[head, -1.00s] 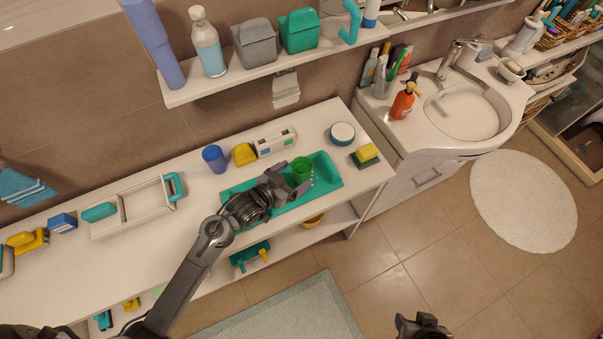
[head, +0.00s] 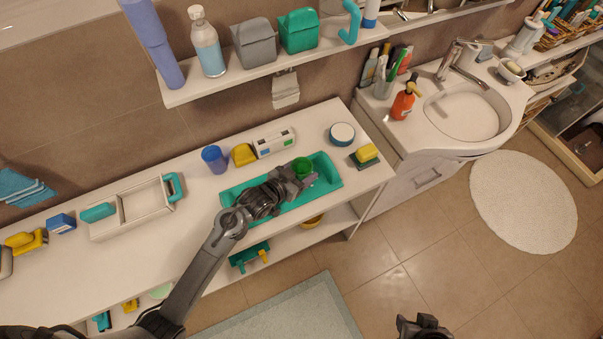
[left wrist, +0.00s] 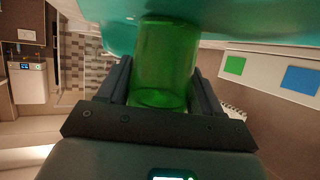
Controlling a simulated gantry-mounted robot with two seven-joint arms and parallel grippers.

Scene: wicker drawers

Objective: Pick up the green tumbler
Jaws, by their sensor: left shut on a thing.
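The green tumbler (head: 303,167) stands at the teal tray (head: 327,178) on the white counter. My left gripper (head: 297,172) is shut on the green tumbler. In the left wrist view the tumbler (left wrist: 163,62) is see-through green and sits between the two dark fingers of the left gripper (left wrist: 160,85). The tray's teal surface (left wrist: 235,18) shows close to the tumbler there. Whether the tumbler still touches the tray cannot be told. My right gripper (head: 425,325) is at the bottom edge of the head view, away from the counter, and its fingers are not clear.
A blue cup (head: 214,159), a yellow scoop (head: 243,154) and a white box with coloured squares (head: 273,142) stand behind the tray. A round tin (head: 342,133) and a yellow-green sponge (head: 365,155) are to its right. A shelf (head: 300,55) with bottles and bins hangs above.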

